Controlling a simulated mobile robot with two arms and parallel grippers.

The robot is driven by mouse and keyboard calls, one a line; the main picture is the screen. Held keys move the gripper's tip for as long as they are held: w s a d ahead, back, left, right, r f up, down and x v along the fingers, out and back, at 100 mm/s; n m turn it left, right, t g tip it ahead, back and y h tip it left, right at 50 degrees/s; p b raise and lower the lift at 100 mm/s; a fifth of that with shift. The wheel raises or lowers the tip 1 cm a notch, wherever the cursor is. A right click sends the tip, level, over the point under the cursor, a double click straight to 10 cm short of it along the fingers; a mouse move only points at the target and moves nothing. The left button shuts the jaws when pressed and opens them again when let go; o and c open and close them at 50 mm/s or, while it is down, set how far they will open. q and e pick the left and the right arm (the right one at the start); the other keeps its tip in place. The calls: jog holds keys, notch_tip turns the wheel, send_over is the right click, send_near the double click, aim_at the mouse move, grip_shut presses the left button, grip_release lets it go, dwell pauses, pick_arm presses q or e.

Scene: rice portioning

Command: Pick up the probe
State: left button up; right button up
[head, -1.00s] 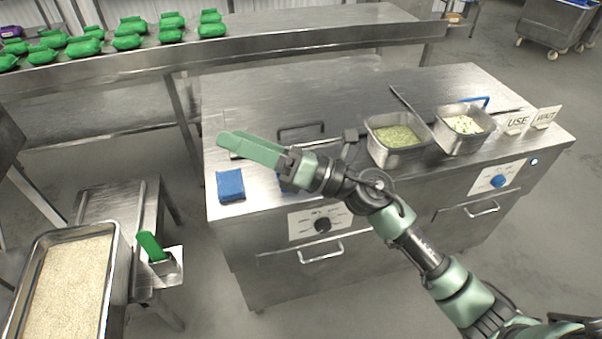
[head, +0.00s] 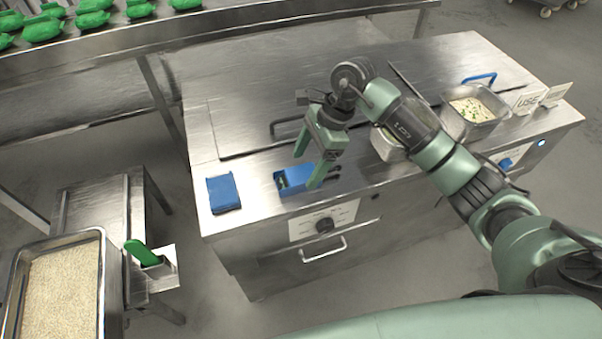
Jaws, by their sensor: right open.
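I cannot clearly make out the probe. Small dark pieces (head: 335,172) show just right of the holder and may be part of the probe. I cannot tell whether the fingers touch anything. My left gripper is not in view.
A flat blue case (head: 223,193) lies left of the holder. A steel pan with food (head: 474,113) and a "USE" sign (head: 527,102) stand at the counter's right. At lower left are a rice tray (head: 103,290) and a green-handled tool (head: 142,252) in a holder.

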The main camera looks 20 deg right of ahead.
aim_at(301, 173)
jog(key=p+x, duration=0.1)
jog(key=x, duration=0.2)
jog(key=shift+w, duration=0.1)
jog(key=shift+a+f, duration=0.15)
jog(key=shift+f, duration=0.4)
jog(key=c, duration=1.4)
jog(key=shift+c, duration=0.3)
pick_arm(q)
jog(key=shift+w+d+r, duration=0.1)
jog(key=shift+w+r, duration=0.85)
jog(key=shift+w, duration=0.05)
pick_arm(e)
jog(key=shift+r, duration=0.1)
